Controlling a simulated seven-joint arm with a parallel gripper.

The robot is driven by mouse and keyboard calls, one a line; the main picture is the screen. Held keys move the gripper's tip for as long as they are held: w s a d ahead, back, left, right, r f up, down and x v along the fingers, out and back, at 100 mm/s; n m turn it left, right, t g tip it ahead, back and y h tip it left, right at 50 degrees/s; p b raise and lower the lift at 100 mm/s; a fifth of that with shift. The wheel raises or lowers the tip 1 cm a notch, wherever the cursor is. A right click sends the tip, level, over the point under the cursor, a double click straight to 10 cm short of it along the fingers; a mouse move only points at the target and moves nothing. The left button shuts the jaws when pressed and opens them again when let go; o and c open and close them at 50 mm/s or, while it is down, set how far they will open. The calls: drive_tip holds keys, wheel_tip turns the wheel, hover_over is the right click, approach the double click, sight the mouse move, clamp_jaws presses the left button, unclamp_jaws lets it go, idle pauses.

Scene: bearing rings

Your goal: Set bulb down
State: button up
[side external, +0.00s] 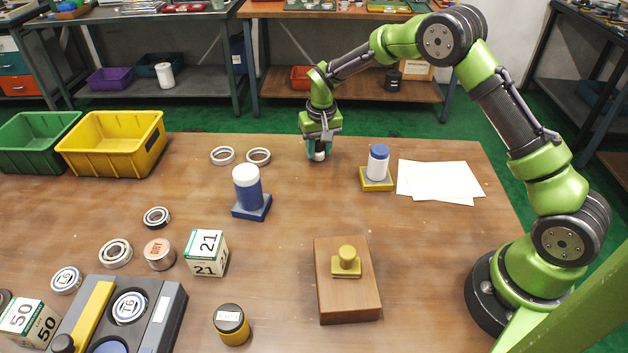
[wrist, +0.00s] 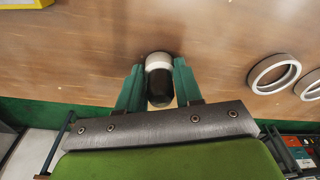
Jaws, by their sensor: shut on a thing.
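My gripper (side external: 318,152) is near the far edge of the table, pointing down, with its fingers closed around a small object. In the wrist view the gripper (wrist: 158,88) has one green finger on each side of it. The object, which I take to be the bulb (wrist: 160,65), has a white band and a dark rounded end. In the side view only a pale lower part of the bulb (side external: 319,156) shows below the fingers. It is at or just above the wooden table; I cannot tell whether it touches.
Two pale rings (side external: 222,155) (side external: 258,156) lie left of my gripper. A blue-capped white cylinder (side external: 378,158) stands on a yellow base (side external: 376,184) to the right, near white paper sheets (side external: 438,181). A white-topped blue cylinder (side external: 247,190) stands nearer. Bare table (side external: 315,205) lies between.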

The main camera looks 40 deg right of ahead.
sight(320, 154)
drive_tip(key=shift+f, duration=0.1)
drive_tip(key=o, duration=1)
drive_tip(key=s+a+r+t+y, duration=0.1)
drive_tip(key=s+r, duration=0.3)
drive_tip(key=r, duration=0.6)
drive_tip(key=s+a+r+t, duration=0.1)
drive_tip(key=s+r, duration=0.3)
drive_tip(key=r, duration=0.6)
drive_tip(key=s+a+r+t, duration=0.1)
drive_tip(key=s, duration=0.6)
drive_tip(key=s+a+r+t+y, duration=0.1)
drive_tip(key=s, duration=0.6)
drive_tip(key=s+a+r+t, duration=0.1)
drive_tip(key=s+t, duration=0.1)
drive_tip(key=s, duration=0.6)
drive_tip(key=shift+r+n+y, duration=0.3)
drive_tip(key=shift+r+n, duration=0.1)
